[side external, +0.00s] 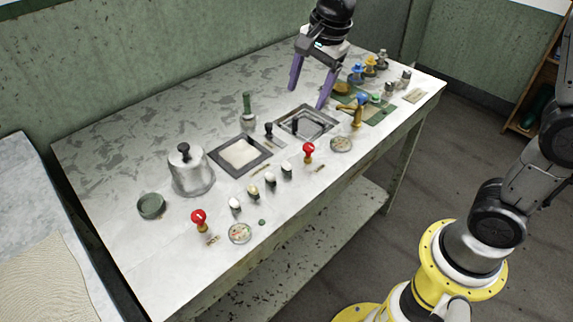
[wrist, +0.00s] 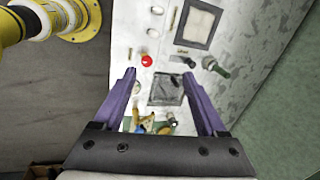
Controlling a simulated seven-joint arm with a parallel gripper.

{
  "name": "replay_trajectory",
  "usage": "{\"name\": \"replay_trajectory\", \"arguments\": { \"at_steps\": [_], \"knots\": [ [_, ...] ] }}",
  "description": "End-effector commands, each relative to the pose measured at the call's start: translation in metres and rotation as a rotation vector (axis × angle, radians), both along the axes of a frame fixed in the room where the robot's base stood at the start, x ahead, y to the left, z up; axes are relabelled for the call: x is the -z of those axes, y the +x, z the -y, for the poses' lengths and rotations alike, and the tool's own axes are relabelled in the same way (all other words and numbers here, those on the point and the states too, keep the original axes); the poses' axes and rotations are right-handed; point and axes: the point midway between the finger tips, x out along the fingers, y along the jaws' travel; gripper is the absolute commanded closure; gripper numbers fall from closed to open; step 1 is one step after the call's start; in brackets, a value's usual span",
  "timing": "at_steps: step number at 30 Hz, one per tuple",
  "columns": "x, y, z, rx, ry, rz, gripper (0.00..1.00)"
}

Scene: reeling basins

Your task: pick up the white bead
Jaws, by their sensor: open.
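I cannot pick out a white bead with certainty in either view. Several small white rounded pieces, one of them the white piece (side external: 286,170), stand in a row along the front of the table in the side view. In the wrist view, a white oval piece (wrist: 153,33) lies beyond my fingertips. My gripper (side external: 306,98) has its purple fingers spread wide and empty, above the table near the square metal basin (side external: 285,125). In the wrist view, the fingertips (wrist: 159,73) straddle that basin (wrist: 165,98). My gripper is well apart from the white pieces.
Red-topped pieces (side external: 308,150) and (side external: 198,218) stand near the front edge. A dark-framed white tray (side external: 262,157), a metal lidded pot (side external: 193,176) and a green-handled tool (side external: 247,105) stand left of my gripper. Coloured pieces crowd a green mat (side external: 381,112) at right.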

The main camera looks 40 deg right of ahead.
Motion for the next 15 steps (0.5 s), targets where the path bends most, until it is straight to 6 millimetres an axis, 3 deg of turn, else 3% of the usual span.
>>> {"name": "replay_trajectory", "arguments": {
  "at_steps": [1,4,15],
  "knots": [
    [0.017,0.012,-0.006,-0.001,-0.002,-0.037,0.26],
    [0.043,0.024,-0.014,-0.017,-0.009,-0.089,0.26],
    [0.098,0.026,-0.021,-0.035,-0.019,-0.152,0.26]
  ]
}}
